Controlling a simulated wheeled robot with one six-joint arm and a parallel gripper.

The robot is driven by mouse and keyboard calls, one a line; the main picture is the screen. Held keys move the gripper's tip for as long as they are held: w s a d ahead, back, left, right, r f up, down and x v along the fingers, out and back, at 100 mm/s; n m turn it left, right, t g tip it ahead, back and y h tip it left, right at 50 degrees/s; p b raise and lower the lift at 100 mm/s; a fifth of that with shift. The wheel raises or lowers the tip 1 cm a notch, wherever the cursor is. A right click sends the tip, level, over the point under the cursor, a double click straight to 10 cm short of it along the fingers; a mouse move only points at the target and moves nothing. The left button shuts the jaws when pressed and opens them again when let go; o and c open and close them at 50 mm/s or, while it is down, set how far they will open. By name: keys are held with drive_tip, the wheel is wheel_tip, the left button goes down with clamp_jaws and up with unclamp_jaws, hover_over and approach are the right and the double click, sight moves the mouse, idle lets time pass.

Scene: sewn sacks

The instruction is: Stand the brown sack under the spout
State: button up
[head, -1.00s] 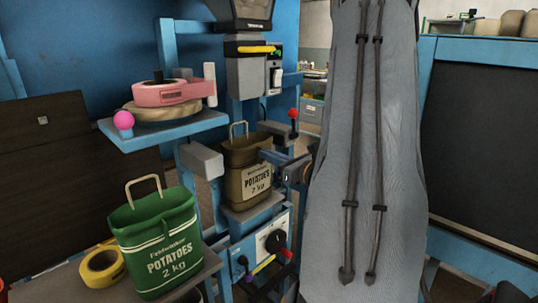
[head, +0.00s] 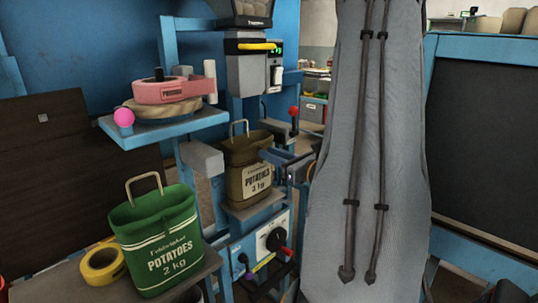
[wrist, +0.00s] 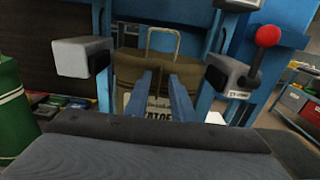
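The brown sack (head: 247,172), printed POTATOES 2 kg with a wire-like handle, stands upright on a small blue shelf (head: 256,214). It is below the grey spout (head: 246,76), whose bar is yellow, with a gap between them. In the wrist view the sack (wrist: 165,72) is straight ahead, its handle upright and its label partly hidden by my fingers. My gripper (head: 268,155) is at the sack's right side; in the wrist view its two blue fingers (wrist: 159,76) are apart, with sack front visible between them. Contact cannot be told.
Grey clamp blocks with dark pads (wrist: 84,58) (wrist: 232,74) flank the sack. A red-knobbed lever (head: 294,114) rises at right. A green sack (head: 155,240) and yellow tape roll (head: 102,265) sit on the front-left table. A pink tape dispenser (head: 167,92) is on the left shelf.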

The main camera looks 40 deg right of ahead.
drive_tip(key=s+b, duration=0.2)
drive_tip(key=s, duration=0.9)
drive_tip(key=w+a+f+n+g+y, duration=0.1)
drive_tip(key=a+f+n+g+y, duration=0.35)
drive_tip(key=a, duration=0.65)
drive_tip(key=w+a+f+n+g+y, duration=0.1)
drive_tip(key=a+f+n+g+y, duration=0.1)
drive_tip(key=a+n+g+y, duration=0.65)
drive_tip(key=s+a+f+n+g+h, duration=0.2)
drive_tip(key=a+n+h, duration=0.4)
drive_tip(key=n, duration=0.5)
drive_tip(key=s+a+f+n+g+h, duration=0.2)
drive_tip(key=a+n+h, duration=0.5)
drive_tip(key=n, duration=0.4)
wheel_tip(320, 180, down, 2)
drive_tip(key=shift+s+f+g+h, duration=0.1)
drive_tip(key=shift+s+g+h, duration=0.2)
drive_tip(key=shift+s+h, duration=0.45)
drive_tip(key=shift+s, duration=0.15)
